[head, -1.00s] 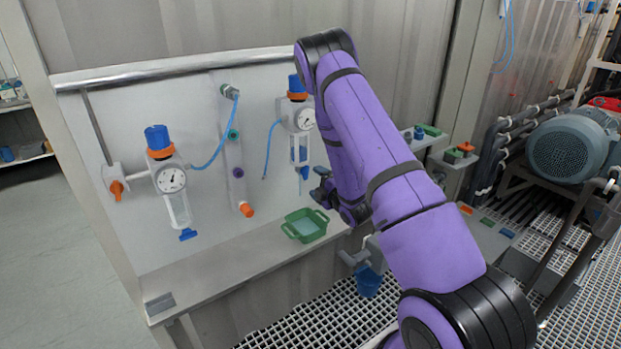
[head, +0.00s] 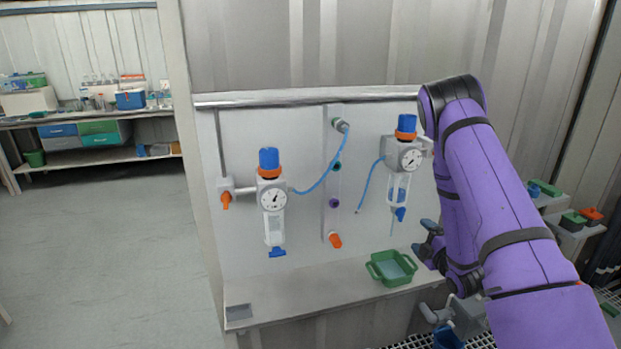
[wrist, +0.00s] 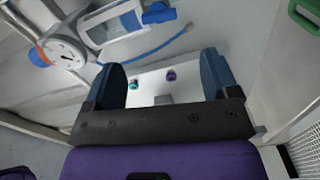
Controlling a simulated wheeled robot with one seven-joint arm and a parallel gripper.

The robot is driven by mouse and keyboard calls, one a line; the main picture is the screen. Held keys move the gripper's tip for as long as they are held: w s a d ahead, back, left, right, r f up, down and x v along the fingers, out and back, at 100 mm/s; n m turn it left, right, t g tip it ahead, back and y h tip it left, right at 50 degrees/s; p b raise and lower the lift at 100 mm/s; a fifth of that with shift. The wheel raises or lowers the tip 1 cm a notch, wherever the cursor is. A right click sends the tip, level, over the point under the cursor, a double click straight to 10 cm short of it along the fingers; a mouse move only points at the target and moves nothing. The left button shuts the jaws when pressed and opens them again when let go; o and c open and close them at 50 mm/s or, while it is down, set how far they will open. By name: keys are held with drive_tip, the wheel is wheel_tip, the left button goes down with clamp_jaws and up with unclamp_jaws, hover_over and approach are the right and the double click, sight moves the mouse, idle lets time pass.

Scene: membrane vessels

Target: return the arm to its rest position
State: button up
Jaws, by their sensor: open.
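My purple arm (head: 505,210) reaches in from the right in the head view and bends down at its elbow. My gripper (head: 428,240) is small and partly hidden beside the arm, close to the panel and just right of the green tray. In the wrist view my gripper (wrist: 168,82) shows two dark blue fingers wide apart with nothing between them. Beyond the fingers are a teal port (wrist: 133,84) and a purple port (wrist: 171,75) on the panel.
The panel carries a left filter unit (head: 272,205) and a right filter unit (head: 400,165) with gauges. A green tray (head: 391,268) sits on the ledge near my gripper. A blue container (head: 447,338) is below. Open floor (head: 110,250) lies at left.

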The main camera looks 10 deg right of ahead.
drive_tip(key=w+a+r+m+g+h, duration=0.25)
drive_tip(key=r+m, duration=0.25)
drive_tip(key=r, duration=0.6)
drive_tip(key=s+a+r+m+g, duration=0.2)
drive_tip(key=r, duration=0.4)
drive_tip(key=s+a+r+m+g, duration=0.1)
drive_tip(key=s+a+r+m, duration=0.15)
drive_tip(key=r, duration=0.25)
drive_tip(key=s+a+r+m+g, duration=0.2)
drive_tip(key=s+a+r, duration=0.1)
drive_tip(key=s, duration=0.7)
drive_tip(key=s+a+r+m+g+y, duration=0.1)
drive_tip(key=s+a+r+m+g, duration=0.1)
drive_tip(key=s, duration=0.8)
drive_tip(key=s+a+r+m+g+y, duration=0.1)
drive_tip(key=s+a+r+m+g, duration=0.2)
drive_tip(key=s+a+r, duration=0.3)
drive_tip(key=s, duration=0.4)
drive_tip(key=shift+s+a+r, duration=0.15)
drive_tip(key=shift+s+a, duration=0.05)
drive_tip(key=shift+a, duration=0.1)
